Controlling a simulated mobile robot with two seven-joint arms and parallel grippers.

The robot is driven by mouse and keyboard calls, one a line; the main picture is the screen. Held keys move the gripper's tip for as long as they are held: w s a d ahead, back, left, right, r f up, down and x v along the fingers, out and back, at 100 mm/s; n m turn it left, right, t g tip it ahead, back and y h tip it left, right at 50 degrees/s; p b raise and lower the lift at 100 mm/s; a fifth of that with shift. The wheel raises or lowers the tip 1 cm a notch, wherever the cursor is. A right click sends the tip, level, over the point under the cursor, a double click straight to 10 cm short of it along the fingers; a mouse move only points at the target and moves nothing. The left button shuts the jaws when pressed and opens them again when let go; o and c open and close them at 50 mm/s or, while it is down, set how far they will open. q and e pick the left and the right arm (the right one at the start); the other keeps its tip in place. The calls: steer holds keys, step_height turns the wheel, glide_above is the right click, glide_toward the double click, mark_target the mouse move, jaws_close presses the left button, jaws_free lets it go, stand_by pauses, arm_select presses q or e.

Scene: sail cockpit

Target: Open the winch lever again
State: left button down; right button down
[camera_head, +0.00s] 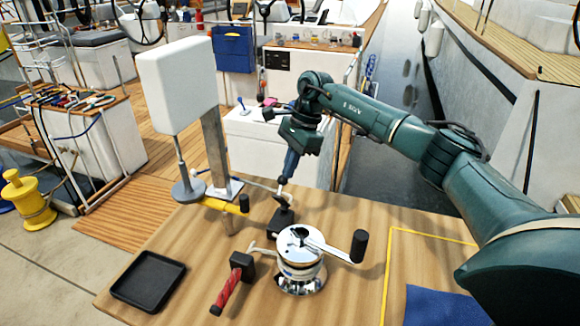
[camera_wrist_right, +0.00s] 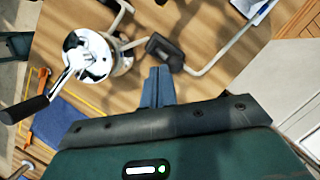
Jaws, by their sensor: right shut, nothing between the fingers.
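The silver winch (camera_head: 299,262) stands on the wooden table, with a metal lever arm (camera_head: 325,247) on top that reaches right to a black knob (camera_head: 358,246). In the right wrist view the winch (camera_wrist_right: 88,55) is at upper left, its lever ending in a black grip (camera_wrist_right: 22,109). My right gripper (camera_head: 284,188) is behind the winch, pointing down, clear of its lever. Its fingers (camera_wrist_right: 158,72) are together and empty, close to a black block (camera_wrist_right: 164,52) with a bent metal rod. I cannot tell whether they touch the block. My left gripper is not in view.
A red-handled lever with a black block (camera_head: 230,284) lies left of the winch. A black tray (camera_head: 148,280) is at the table's left. A white box on a post (camera_head: 177,85) stands behind. A blue cloth (camera_head: 440,307) lies front right, within yellow tape.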

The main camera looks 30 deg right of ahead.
steer(key=b+v, duration=0.1)
steer(key=v, duration=1.2)
steer(key=shift+s, duration=0.1)
stand_by(0.3)
